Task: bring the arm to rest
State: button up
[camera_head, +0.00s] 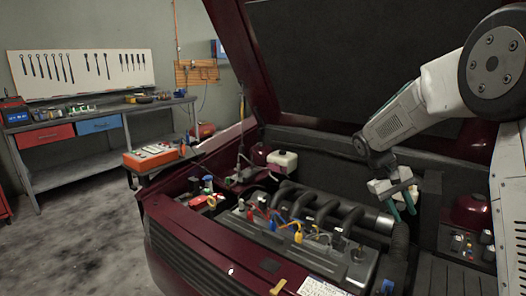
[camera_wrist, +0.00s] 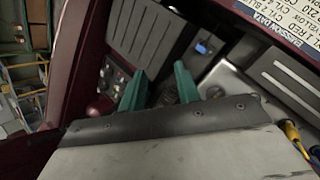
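My white arm reaches in from the right in the head view. My gripper (camera_head: 402,207) hangs over the right part of a dark red car's engine bay (camera_head: 300,170), its green fingers pointing down. In the wrist view my gripper (camera_wrist: 172,88) shows its two green fingers spread apart, with nothing seen between them. Below the fingers lie dark engine bay parts. Whether the fingertips touch anything cannot be told.
The raised hood (camera_head: 330,60) stands behind the arm. An engine (camera_head: 315,210) with black pipes and coloured connectors fills the bay. A red case (camera_head: 152,157) and a workbench (camera_head: 100,115) with drawers stand at the left. Grey floor (camera_head: 85,240) is clear there.

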jog(key=s+a+r+t+y, duration=0.1)
jog(key=s+a+r, duration=0.1)
jog(key=s, duration=0.9)
jog(key=s+a+r+t+y, duration=0.2)
jog(key=s+a, duration=0.3)
jog(key=s, duration=0.6)
jog(key=s+a+r+t+y, duration=0.2)
jog(key=s+a+r, duration=0.2)
jog(key=s, duration=0.8)
jog(key=shift+a+m, duration=0.25)
jog(key=shift+m, duration=0.15)
jog(key=shift+s, duration=0.1)
